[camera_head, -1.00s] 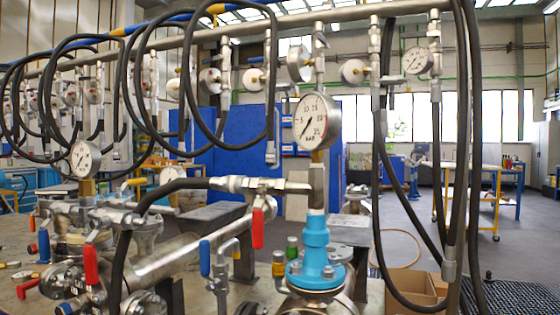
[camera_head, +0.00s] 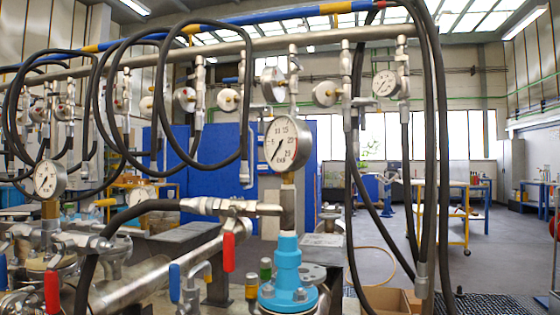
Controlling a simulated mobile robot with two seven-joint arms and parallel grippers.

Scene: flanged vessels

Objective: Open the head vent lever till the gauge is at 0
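A round white pressure gauge (camera_head: 289,143) marked in bar stands on a brass fitting above a light-blue flanged neck (camera_head: 287,268). Its dark needle points to the lower left; the exact reading is too small to tell. A red lever (camera_head: 229,252) hangs straight down from a metal valve on the pipe (camera_head: 240,207) left of the gauge stem. A blue lever (camera_head: 174,283) stands upright lower left of it. Another red lever (camera_head: 52,293) hangs at the left edge. No label shows which lever is the head vent. Neither of my grippers is in view.
Black hoses (camera_head: 440,150) hang from an overhead rail, some in front of the right side. A second gauge (camera_head: 49,179) stands at left. A cardboard box (camera_head: 385,300) sits on the floor. Open floor lies at right, with a yellow-framed table (camera_head: 455,205) beyond.

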